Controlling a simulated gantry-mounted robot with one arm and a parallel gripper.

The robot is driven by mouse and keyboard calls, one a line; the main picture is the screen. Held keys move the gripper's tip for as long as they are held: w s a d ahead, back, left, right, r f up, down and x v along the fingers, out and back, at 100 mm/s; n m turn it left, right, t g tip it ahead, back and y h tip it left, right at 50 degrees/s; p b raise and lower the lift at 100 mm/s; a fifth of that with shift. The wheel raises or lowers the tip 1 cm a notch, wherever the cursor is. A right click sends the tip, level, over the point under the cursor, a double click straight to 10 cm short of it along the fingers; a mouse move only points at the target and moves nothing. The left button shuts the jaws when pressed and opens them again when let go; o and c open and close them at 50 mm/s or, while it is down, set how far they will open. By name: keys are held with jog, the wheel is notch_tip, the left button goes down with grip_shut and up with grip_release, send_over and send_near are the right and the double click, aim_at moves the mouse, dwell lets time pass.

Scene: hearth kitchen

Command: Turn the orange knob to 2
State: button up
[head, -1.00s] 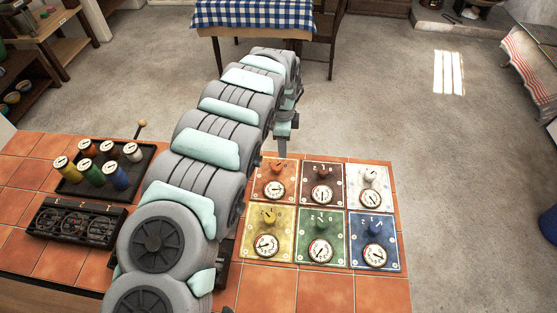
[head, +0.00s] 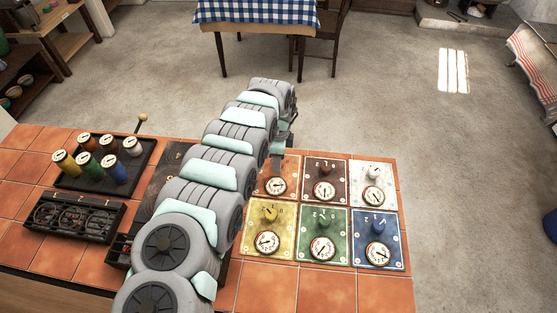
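The orange plate (head: 260,188) is at the back left of a group of coloured plates on the tiled counter. Its round white dial (head: 276,187) shows at the front, but the needle is too small to read. My gripper (head: 277,167) points down over the back part of this plate, where the orange knob is. It covers the knob, so I cannot tell whether it touches it or which number the knob points to. The fingers are too small and too overlapped to tell open from shut.
Neighbouring plates with knobs are brown (head: 313,166), white (head: 388,173), yellow (head: 248,240), green (head: 302,238) and blue (head: 397,240). A black tray (head: 145,158) holds several coloured canisters at left. A black burner unit (head: 72,219) is in front of it.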

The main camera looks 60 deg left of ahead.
jog(key=shift+f, duration=0.15)
grip_shut()
dwell(0.6)
